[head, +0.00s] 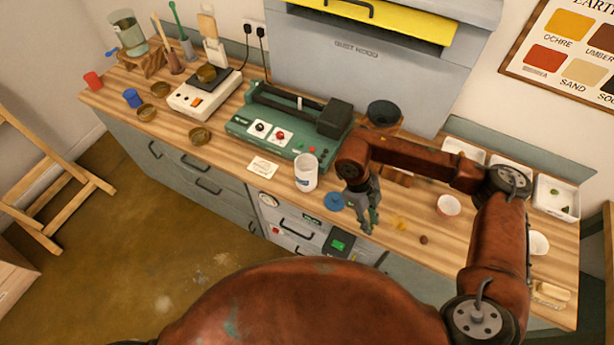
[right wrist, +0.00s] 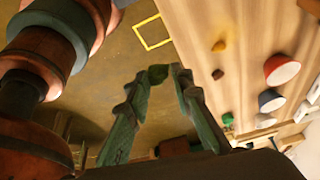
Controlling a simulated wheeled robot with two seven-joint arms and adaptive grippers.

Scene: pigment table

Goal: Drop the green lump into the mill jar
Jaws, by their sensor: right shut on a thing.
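The white mill jar (head: 306,174), with a blue label, stands upright and open-topped in front of the green mill (head: 245,122) in the head view. A blue lid (head: 330,201) lies on the table beside it. My right gripper (head: 367,228) is to the right of the jar and lid, near the table's front edge. In the right wrist view its green fingers are shut on a green lump (right wrist: 158,75) at their tips. In the head view the lump is hard to tell from the fingers. My left gripper is not in view.
A yellow lump (head: 400,222) and a brown lump (head: 423,239) lie right of my gripper. A card (head: 263,167) lies left of the jar. A dark bowl (head: 383,112) stands behind my arm.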

